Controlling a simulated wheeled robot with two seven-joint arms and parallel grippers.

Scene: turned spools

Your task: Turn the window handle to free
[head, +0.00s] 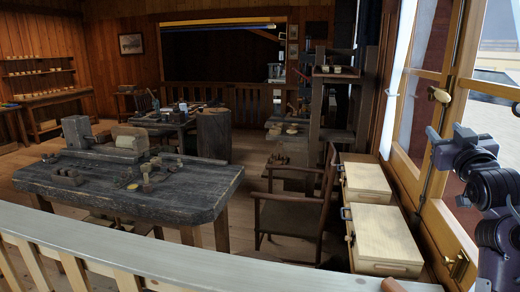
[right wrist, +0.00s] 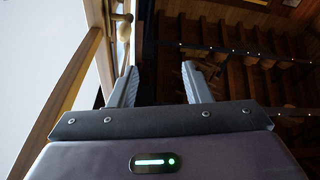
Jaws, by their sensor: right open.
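A brass-coloured, egg-shaped window handle (head: 439,94) sits on the wooden window frame at the right of the head view. What looks like the same handle (right wrist: 122,17) shows at the top of the right wrist view, pointing sideways from the frame. My right gripper (head: 434,140) is below the handle in the head view, close to the frame and apart from the handle. In the right wrist view its two grey fingers (right wrist: 159,70) stand wide apart with nothing between them. The handle is ahead of the left finger. My left gripper is not in view.
The wooden window frame (head: 448,55) and its panes stand close to my right arm. Pale wooden boxes (head: 385,236) lie below the window. A chair (head: 293,217) and a dark workbench (head: 180,193) stand further left. A pale rail (head: 130,258) crosses the front.

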